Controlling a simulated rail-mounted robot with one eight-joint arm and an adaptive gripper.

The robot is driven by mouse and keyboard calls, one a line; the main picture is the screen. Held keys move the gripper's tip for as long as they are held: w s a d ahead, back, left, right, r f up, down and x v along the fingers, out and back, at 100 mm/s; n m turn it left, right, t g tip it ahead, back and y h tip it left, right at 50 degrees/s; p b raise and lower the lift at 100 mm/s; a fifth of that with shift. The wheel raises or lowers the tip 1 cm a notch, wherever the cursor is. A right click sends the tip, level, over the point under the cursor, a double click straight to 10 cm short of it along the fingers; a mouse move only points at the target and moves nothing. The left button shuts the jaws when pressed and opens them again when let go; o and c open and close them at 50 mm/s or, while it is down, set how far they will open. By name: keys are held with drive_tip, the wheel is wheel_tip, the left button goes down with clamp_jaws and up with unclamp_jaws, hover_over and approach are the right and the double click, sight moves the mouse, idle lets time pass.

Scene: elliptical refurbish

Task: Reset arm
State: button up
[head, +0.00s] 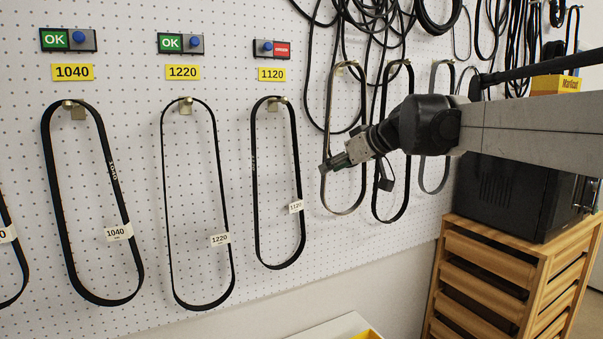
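My gripper (337,161) is in front of the pegboard, right of the 1120 belt (254,190). It is small and seen from the side, pointing left. I cannot tell whether its fingers are open or shut, and no belt clearly shows in it. The grey arm reaches in from the right. The 1120 belt hangs on its hook (272,105) with a white tag (296,207). The 1220 belt (167,220) and the 1040 belt (54,200) hang on hooks to its left. A greyish belt (325,195) hangs behind my gripper, partly hidden by it.
The white pegboard (215,70) carries yellow number labels and small indicator boxes; the box above 1120 (272,48) shows red, the others green OK. Several loose black belts hang at upper right. A wooden drawer cabinet (490,275) with a black box (512,190) stands at right.

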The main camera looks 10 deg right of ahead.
drive_tip(key=s+a+f+m+g+h+b, duration=0.1)
drive_tip(key=s+f+m+h+b, duration=0.1)
drive_tip(key=s+f, duration=0.9)
drive_tip(key=s+a+f+m+g+h+b, duration=0.1)
drive_tip(key=s+f+b, duration=0.3)
drive_tip(key=s+f, duration=0.8)
drive_tip(key=s+a+f+m+g+h+b, duration=0.1)
drive_tip(key=s+a+f+m+h+b, duration=0.1)
drive_tip(key=s+f, duration=0.9)
wheel_tip(320, 180, down, 3)
drive_tip(key=shift+s+a+r+m+h+b, duration=0.1)
drive_tip(key=shift+s+a+m+h+b, duration=0.3)
drive_tip(key=shift+b, duration=0.55)
drive_tip(key=shift+c, duration=0.5)
idle(0.4)
